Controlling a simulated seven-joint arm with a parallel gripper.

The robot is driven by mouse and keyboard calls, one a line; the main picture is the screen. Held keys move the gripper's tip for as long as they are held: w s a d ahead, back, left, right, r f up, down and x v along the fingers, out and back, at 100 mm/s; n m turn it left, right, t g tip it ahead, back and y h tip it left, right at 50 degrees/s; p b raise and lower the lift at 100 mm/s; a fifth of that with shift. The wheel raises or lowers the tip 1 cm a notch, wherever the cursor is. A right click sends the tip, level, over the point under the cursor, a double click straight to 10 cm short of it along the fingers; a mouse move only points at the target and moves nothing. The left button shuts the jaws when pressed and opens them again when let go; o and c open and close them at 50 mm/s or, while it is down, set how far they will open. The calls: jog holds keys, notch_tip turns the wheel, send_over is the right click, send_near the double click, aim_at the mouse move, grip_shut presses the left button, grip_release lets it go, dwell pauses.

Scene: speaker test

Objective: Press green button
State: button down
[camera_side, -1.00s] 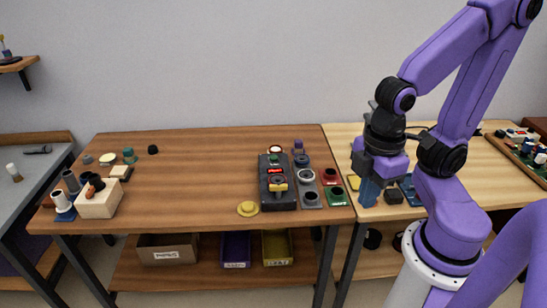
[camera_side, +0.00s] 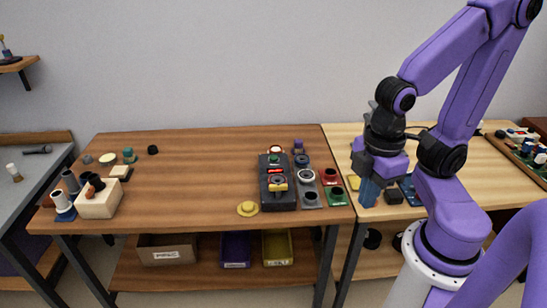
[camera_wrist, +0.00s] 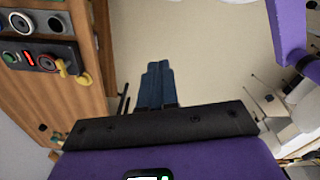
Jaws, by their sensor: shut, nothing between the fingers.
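A black control box (camera_side: 265,190) stands on the brown table, right of its middle. In the wrist view the box lies at upper left, showing the green button (camera_wrist: 10,57) and a red bar (camera_wrist: 28,58). My gripper (camera_side: 368,199) hangs right of the box, near the gap by the light wood table, apart from it. Its blue fingers (camera_wrist: 158,68) are together and empty.
Red and green plates (camera_side: 338,203) with dark round holes lie between box and gripper. A beige block (camera_side: 99,205) and cylinders stand far left. The brown table's middle is clear. Bins (camera_side: 167,249) sit on the shelf below.

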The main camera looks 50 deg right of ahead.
dwell(0.5)
jog(key=w+f+m+t+y, duration=0.3)
jog(key=w+m, duration=0.9)
jog(key=w, duration=1.4)
jog(key=m+t+h, duration=0.5)
jog(key=m+t, duration=0.1)
jog(key=m, duration=0.6)
send_over(276, 158)
notch_tip(276, 158, down, 8)
jog(key=shift+w+r+n, duration=0.1)
jog(key=shift+n, duration=0.2)
jog(key=shift+f, duration=4.4)
jog(key=shift+f, duration=0.15)
